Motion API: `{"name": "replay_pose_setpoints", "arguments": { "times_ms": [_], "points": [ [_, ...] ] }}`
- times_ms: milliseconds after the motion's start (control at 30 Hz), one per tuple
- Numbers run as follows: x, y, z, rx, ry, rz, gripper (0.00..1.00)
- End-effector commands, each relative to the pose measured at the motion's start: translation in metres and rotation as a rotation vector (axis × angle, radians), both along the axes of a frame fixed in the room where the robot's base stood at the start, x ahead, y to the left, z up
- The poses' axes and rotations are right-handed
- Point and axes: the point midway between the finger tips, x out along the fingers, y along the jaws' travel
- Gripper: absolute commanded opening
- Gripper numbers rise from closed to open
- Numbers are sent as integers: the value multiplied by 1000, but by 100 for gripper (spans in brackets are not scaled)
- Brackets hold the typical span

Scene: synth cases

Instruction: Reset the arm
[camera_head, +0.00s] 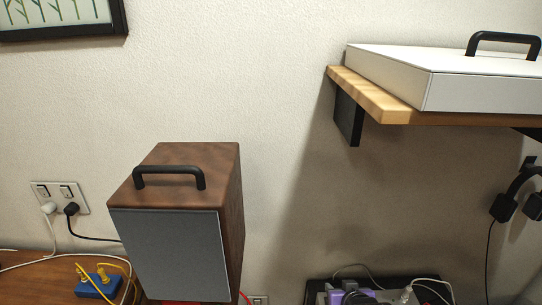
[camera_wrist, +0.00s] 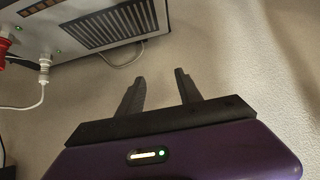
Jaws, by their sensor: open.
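My gripper (camera_wrist: 160,76) shows in the wrist view, with two dark fingers apart and nothing between them. Its purple body with a small lit indicator fills the bottom of that view. Beyond the fingers is a pale wall. A grey device (camera_wrist: 85,36) with a dark vent grille hangs over the upper left of the wrist view, with a white and a red plug in it.
A brown wooden box (camera_head: 228,205) with a grey front and black handle stands at lower middle. A white case (camera_head: 430,85) lies on a wooden wall shelf (camera_head: 378,98) at upper right. Wall sockets (camera_head: 60,197), a blue cable block (camera_head: 97,285) and headphones (camera_head: 519,192) are at the sides.

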Motion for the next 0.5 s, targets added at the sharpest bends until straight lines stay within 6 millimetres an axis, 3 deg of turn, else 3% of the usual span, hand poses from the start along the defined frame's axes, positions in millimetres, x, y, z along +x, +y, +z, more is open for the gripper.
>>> {"name": "replay_pose_setpoints", "arguments": {
  "times_ms": [267,500],
  "points": [
    [-85,0,24,4,-301,-7,42],
    [-174,-2,65,3,-495,-12,42]
  ]
}}
